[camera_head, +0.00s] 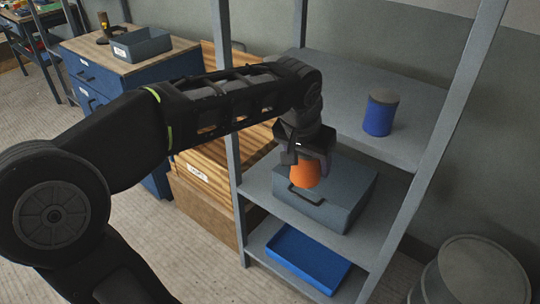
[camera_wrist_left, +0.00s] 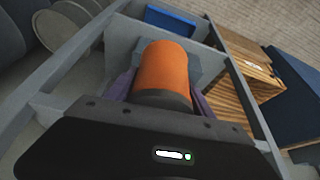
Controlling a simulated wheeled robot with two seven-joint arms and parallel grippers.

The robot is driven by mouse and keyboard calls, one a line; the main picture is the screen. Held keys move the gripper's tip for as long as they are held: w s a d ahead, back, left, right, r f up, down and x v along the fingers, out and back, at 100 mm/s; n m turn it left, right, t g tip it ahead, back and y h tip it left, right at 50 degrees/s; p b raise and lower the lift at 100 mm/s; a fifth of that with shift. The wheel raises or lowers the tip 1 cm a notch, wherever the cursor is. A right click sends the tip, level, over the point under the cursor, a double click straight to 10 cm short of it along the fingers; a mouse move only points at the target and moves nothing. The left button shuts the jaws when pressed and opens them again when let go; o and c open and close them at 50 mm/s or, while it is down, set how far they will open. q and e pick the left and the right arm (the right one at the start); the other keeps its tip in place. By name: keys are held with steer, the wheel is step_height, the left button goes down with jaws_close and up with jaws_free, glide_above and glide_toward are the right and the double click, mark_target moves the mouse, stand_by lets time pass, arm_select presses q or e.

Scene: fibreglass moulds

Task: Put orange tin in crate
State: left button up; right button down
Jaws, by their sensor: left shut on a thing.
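The orange tin (camera_head: 305,175) hangs below my left gripper (camera_head: 303,157), whose fingers are shut on its upper part. In the head view it appears in front of a grey lidded box with a handle (camera_head: 340,207) on the middle shelf; whether it touches the box is unclear. In the left wrist view the orange tin (camera_wrist_left: 163,66) shows its orange side and dark end, between the fingers. A slatted wooden crate with a white label (camera_head: 222,174) stands left of the shelf, partly hidden by my arm. It also shows in the left wrist view (camera_wrist_left: 262,90). My right gripper is out of view.
A grey shelf post (camera_head: 227,100) stands between the crate and the shelf. A blue tin (camera_head: 380,115) stands on the upper shelf, and a blue tray (camera_head: 300,258) lies on the lower one. A blue cabinet (camera_head: 95,75) is behind, left. A grey drum (camera_head: 470,275) stands right.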

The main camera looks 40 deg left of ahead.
arm_select(q)
steer(key=w+d+f+m, duration=0.1)
steer(key=w+d+f, duration=0.6)
steer(key=d+f, duration=0.2)
step_height(320, 180, down, 2)
steer(key=shift+d+f+h, duration=0.15)
steer(key=shift+d+h, duration=0.15)
steer(key=shift+a, duration=0.1)
